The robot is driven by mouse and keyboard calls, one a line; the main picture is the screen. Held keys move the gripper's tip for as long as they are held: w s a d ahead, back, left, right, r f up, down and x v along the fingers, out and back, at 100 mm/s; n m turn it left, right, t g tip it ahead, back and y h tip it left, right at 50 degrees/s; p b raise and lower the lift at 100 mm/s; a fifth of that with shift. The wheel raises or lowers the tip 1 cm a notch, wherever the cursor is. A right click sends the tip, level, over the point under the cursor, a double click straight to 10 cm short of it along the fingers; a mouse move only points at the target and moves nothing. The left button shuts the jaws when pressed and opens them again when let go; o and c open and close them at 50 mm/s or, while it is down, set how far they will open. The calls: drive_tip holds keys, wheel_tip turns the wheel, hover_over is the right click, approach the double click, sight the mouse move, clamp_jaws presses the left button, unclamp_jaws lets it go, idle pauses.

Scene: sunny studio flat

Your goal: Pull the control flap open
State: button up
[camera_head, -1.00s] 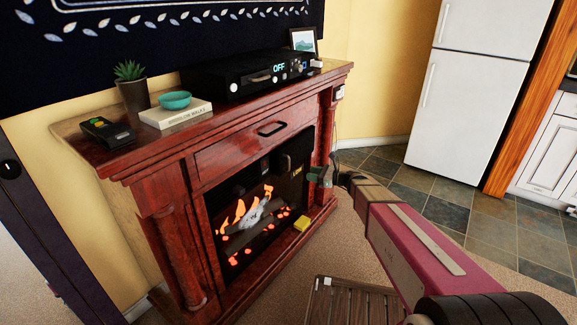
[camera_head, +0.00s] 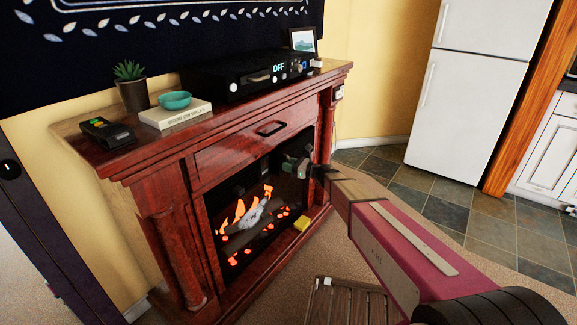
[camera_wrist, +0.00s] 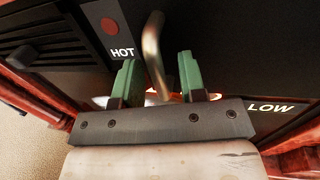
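The fireplace (camera_head: 196,235) has a glowing firebox, with a dark panel at its upper right that my gripper (camera_head: 296,166) partly covers. In the wrist view, the black control flap (camera_wrist: 228,75) fills much of the picture, with the labels HOT and LOW and a red dot. A curved metal handle (camera_wrist: 153,50) stands out from it. My gripper, also in the wrist view (camera_wrist: 157,82), is open, with its two green fingers on either side of the handle. The handle's lower end is between the fingers; I cannot tell whether either finger touches it.
A drawer with a dark pull (camera_head: 271,129) sits above the firebox. A yellow block (camera_head: 301,223) lies at the hearth's right. The mantel holds a black device reading OFF (camera_head: 245,76), a plant, a book with a bowl. A slatted wooden piece (camera_head: 345,300) stands in front.

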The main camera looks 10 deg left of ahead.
drive_tip(key=shift+a, duration=0.15)
drive_tip(key=shift+c, duration=0.3)
clamp_jaws()
